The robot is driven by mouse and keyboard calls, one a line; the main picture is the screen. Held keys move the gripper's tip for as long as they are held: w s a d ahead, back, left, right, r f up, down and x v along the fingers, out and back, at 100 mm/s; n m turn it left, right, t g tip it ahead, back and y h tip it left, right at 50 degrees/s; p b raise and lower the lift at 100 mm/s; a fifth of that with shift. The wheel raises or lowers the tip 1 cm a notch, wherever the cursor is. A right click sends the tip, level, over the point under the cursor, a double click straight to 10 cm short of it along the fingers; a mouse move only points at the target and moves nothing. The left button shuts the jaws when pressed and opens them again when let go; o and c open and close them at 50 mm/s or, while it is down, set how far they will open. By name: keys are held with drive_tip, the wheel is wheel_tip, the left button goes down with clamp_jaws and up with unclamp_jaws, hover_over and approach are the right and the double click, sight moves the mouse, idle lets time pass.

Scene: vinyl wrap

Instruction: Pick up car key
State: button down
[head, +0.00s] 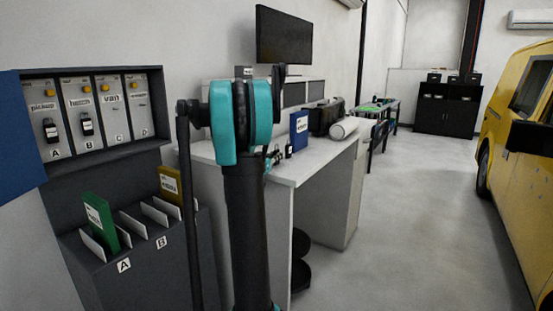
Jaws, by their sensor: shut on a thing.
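A small dark car key (289,151) shows at the counter, just right of my gripper and in front of a blue binder. My gripper (277,155) is small in view and partly hidden behind my own teal and black arm. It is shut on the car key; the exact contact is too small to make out. Two other dark keys with white labels hang on the key board (104,112): one under "pickup" at A (51,130), one under "hatch" at B (86,124). The "van" slot C and slot D show no key.
The white counter (312,163) carries the blue binder (299,128), a white roll (344,127) and a dark case (325,117). A dark file rack (150,250) holds a green and a yellow folder at left. A yellow van (520,130) stands right; open floor lies between.

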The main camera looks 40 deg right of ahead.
wheel_tip(320, 180, up, 20)
idle(0.8)
idle(0.4)
